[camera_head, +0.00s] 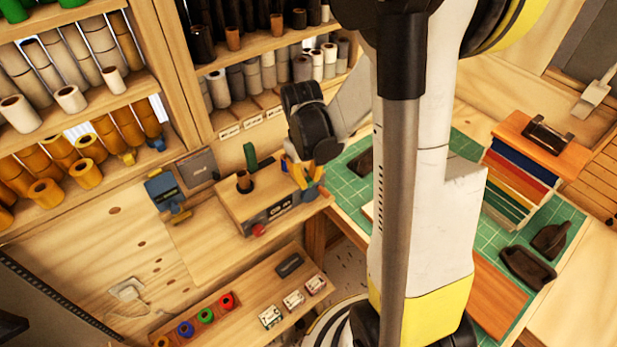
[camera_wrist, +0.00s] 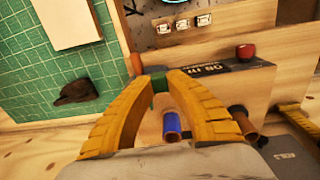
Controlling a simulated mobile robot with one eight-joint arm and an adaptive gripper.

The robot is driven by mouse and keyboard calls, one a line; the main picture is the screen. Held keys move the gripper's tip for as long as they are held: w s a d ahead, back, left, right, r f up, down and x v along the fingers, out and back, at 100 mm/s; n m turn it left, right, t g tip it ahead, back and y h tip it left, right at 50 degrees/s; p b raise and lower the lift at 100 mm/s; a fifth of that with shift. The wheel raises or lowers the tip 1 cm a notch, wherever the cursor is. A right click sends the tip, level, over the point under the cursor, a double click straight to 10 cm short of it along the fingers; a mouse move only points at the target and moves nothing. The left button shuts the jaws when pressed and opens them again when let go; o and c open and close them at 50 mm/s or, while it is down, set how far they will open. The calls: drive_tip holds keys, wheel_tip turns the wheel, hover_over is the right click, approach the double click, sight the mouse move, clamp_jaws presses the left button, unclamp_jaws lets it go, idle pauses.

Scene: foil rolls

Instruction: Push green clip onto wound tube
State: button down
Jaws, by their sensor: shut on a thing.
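My gripper (camera_wrist: 159,80) has yellow ribbed fingers whose tips are shut on a small green piece, which looks like the green clip (camera_wrist: 158,83). In the head view my gripper (camera_head: 309,183) is over the right end of the wooden machine box (camera_head: 262,212), and the green piece is hard to make out there. A brown tube (camera_wrist: 243,121) stands in a dark ring on the box; it also shows in the head view (camera_head: 244,180). A short brown piece (camera_wrist: 136,65) shows just beyond the left fingertip. I cannot tell which tube is wound, or whether the clip touches one.
A blue sleeve or tube (camera_wrist: 172,124) stands close below the fingertips. A red button (camera_head: 258,230) is on the box front. A lower bench holds red, green (camera_head: 205,315) and blue rings. A green mat (camera_wrist: 40,70) lies left; tube shelves (camera_head: 90,110) stand behind.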

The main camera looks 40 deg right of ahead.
drive_tip(key=shift+w+a+f+b, duration=0.1)
drive_tip(key=shift+w+f+b, duration=0.15)
drive_tip(key=shift+w, duration=1.3)
drive_tip(key=shift+w+f+b, duration=0.1)
drive_tip(key=shift+w+b, duration=0.1)
drive_tip(key=shift+w, duration=1.3)
drive_tip(key=shift+w, duration=0.3)
drive_tip(key=c, duration=1.4)
unclamp_jaws()
drive_tip(key=shift+r, duration=0.1)
drive_tip(key=r, duration=1.1)
drive_tip(key=shift+a+r, duration=0.35)
drive_tip(key=shift+r, duration=0.05)
drive_tip(key=shift+b, duration=0.3)
